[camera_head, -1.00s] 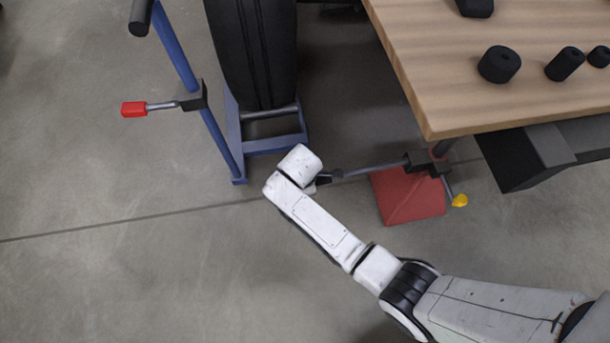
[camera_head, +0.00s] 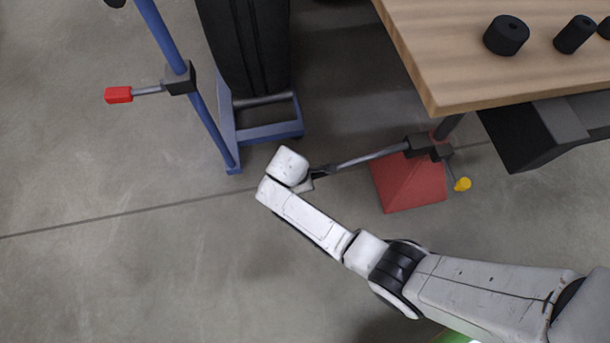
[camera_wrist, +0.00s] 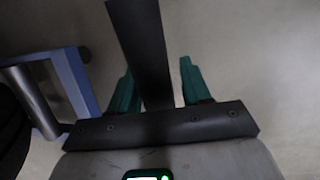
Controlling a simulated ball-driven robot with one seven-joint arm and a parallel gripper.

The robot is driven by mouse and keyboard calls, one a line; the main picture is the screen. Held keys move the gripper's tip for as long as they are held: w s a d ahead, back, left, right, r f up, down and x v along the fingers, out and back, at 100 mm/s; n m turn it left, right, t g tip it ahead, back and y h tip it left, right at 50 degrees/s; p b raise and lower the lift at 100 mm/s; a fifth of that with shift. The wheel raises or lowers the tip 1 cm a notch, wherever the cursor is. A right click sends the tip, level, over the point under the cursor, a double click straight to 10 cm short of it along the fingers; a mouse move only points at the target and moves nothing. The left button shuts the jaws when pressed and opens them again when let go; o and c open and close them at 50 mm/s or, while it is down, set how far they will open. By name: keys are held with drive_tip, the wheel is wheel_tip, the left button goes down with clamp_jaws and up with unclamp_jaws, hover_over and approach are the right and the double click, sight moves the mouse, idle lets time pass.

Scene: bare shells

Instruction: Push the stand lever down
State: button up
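A grey lever (camera_head: 372,158) with a dark end runs left from a black clamp (camera_head: 428,147) on a post above a red base (camera_head: 408,184). I take it as the stand lever. My gripper (camera_head: 313,175) is at the lever's left end, mostly hidden by my white wrist. In the wrist view, a dark bar (camera_wrist: 142,45), apparently this lever, passes between the two teal fingers of my gripper (camera_wrist: 157,75). The fingers are apart. A gap shows on the bar's right; contact on its left cannot be told.
A blue stand (camera_head: 203,122) with a red-handled lever (camera_head: 118,95) and a black tyre (camera_head: 245,50) stand to the left. A wooden table (camera_head: 470,60) with black cylinders (camera_head: 506,35) is at upper right. A yellow knob (camera_head: 462,184) sticks out by the clamp. Floor is clear at lower left.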

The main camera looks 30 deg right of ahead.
drive_tip(key=shift+o, duration=0.8)
drive_tip(key=shift+w+r, duration=0.1)
drive_tip(key=shift+a+r, duration=0.1)
drive_tip(key=shift+r, duration=0.2)
drive_tip(key=p+v, duration=0.6)
drive_tip(key=v, duration=0.4)
